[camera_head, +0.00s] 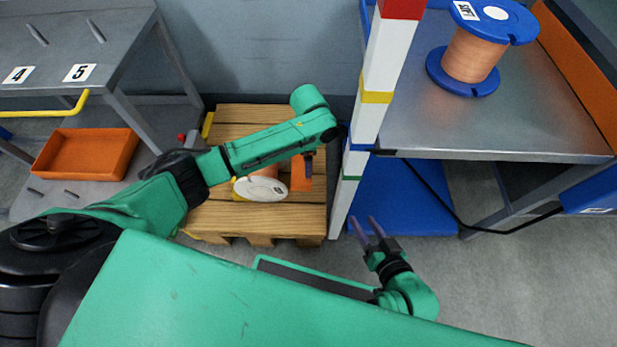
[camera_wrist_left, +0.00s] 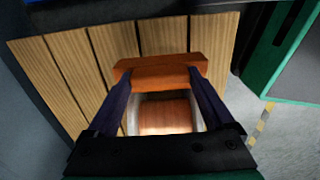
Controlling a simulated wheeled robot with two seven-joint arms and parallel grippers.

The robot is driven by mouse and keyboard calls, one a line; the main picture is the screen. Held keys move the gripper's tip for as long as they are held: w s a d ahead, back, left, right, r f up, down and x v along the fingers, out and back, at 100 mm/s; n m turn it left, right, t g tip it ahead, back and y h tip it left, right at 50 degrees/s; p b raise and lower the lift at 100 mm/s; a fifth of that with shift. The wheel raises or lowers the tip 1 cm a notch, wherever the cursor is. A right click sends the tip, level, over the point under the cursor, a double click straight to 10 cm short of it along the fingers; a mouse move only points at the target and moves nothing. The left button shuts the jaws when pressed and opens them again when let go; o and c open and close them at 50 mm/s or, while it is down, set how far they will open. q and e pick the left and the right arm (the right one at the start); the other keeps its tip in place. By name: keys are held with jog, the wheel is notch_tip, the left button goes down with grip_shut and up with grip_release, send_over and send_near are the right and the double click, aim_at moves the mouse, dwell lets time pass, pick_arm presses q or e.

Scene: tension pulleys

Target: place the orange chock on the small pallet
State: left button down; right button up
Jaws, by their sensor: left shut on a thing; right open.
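The small wooden pallet (camera_head: 232,125) is on the floor in the middle of the head view; its slats also show in the left wrist view (camera_wrist_left: 75,75). My left gripper (camera_head: 307,163) is over the pallet's right part. It is shut on the orange chock (camera_head: 301,176), which spans between the fingertips in the left wrist view (camera_wrist_left: 158,76). I cannot tell whether the chock touches the pallet. A spool with white flanges (camera_head: 260,186) lies on the pallet beside the chock. My right gripper (camera_head: 370,228) is open and empty, right of the pallet.
A striped post (camera_head: 368,115) stands close to the pallet's right side. Right of it is a metal table (camera_head: 540,110) with a blue-flanged copper spool (camera_head: 472,58). A grey workbench (camera_head: 60,45) and an orange tray (camera_head: 85,153) are at left.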

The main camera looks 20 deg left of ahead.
pick_arm(q)
notch_tip(320, 180, down, 5)
jog(key=shift+r+b, duration=0.15)
jog(key=shift+b, duration=0.85)
notch_tip(320, 180, down, 4)
jog(key=shift+f+b, duration=0.1)
jog(key=shift+b, duration=1.15)
pick_arm(e)
notch_tip(320, 180, down, 6)
jog(key=t, duration=0.1)
pick_arm(q)
grip_release()
notch_tip(320, 180, up, 8)
jog(key=p, duration=0.5)
jog(key=shift+f, duration=0.25)
notch_tip(320, 180, up, 4)
jog(key=shift+r+p, duration=0.1)
jog(key=shift+p, duration=1)
jog(key=shift+r, duration=0.3)
pick_arm(e)
jog(key=d+r+g+h, duration=0.1)
jog(key=d+r+g, duration=0.2)
jog(key=r, duration=0.4)
jog(key=shift+d+r+n+g+h, duration=0.15)
jog(key=shift+r+n+g+h, duration=0.15)
jog(key=shift+n+g, duration=0.1)
